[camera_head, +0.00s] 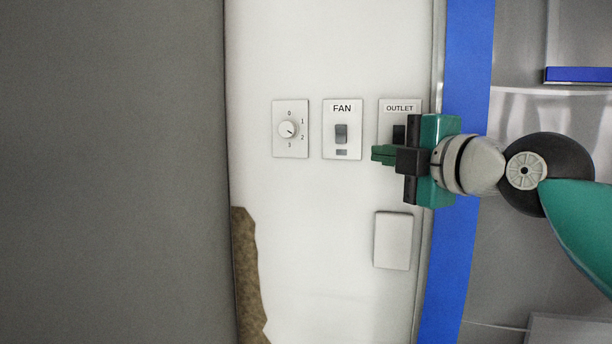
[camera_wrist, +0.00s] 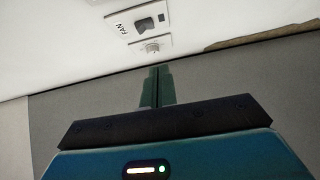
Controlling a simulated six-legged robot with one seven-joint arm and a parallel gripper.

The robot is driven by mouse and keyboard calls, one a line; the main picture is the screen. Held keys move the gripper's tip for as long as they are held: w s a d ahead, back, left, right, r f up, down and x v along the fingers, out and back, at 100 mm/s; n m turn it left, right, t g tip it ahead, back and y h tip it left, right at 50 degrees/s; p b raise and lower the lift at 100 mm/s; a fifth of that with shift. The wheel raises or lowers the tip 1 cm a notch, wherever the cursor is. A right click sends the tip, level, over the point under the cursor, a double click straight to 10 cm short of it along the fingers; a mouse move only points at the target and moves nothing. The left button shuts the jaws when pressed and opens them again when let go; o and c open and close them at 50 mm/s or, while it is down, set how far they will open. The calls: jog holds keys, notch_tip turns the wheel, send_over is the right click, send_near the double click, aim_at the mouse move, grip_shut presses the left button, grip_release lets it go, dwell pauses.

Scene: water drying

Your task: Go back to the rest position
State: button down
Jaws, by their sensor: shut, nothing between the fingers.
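My gripper (camera_head: 379,154) reaches in from the right in the head view, in front of the white wall panel (camera_head: 330,240). Its fingers are together and empty. It partly covers the outlet plate (camera_head: 399,107), labelled OUTLET; I cannot tell how far it is from the wall. In the wrist view my gripper (camera_wrist: 157,72) shows its closed fingers below the dial plate. The FAN switch (camera_head: 341,135) and the rotary dial (camera_head: 288,129), numbered 0 to 3, are left of it. The FAN switch (camera_wrist: 143,24) and dial (camera_wrist: 152,47) also show in the wrist view.
A blank white plate (camera_head: 393,241) is below the outlet. A blue vertical strip (camera_head: 461,250) borders the panel on the right. A grey surface (camera_head: 110,170) fills the left side. A brown, ragged-edged patch (camera_head: 246,275) is at the panel's lower left.

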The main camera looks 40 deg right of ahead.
jog(key=shift+w, duration=0.15)
jog(key=w+a+f+m+g+y, duration=0.1)
jog(key=w+a+f+m+g, duration=0.15)
jog(key=a+f, duration=0.6)
jog(key=w+a+f+m+g+y, duration=0.1)
jog(key=w+a+f+m+g, duration=0.2)
jog(key=a+f, duration=0.55)
jog(key=s+a+f+m+g, duration=0.2)
jog(key=f+m, duration=0.1)
jog(key=f, duration=0.4)
jog(key=s+a+f+m+g, duration=0.2)
jog(key=a+f+m, duration=0.1)
jog(key=f, duration=0.5)
jog(key=s+a+f+m+g, duration=0.2)
jog(key=f+m, duration=0.3)
jog(key=f, duration=0.3)
jog(key=shift+s+a, duration=0.2)
jog(key=shift+s, duration=0.1)
jog(key=shift+d+g, duration=0.1)
jog(key=shift+g, duration=0.15)
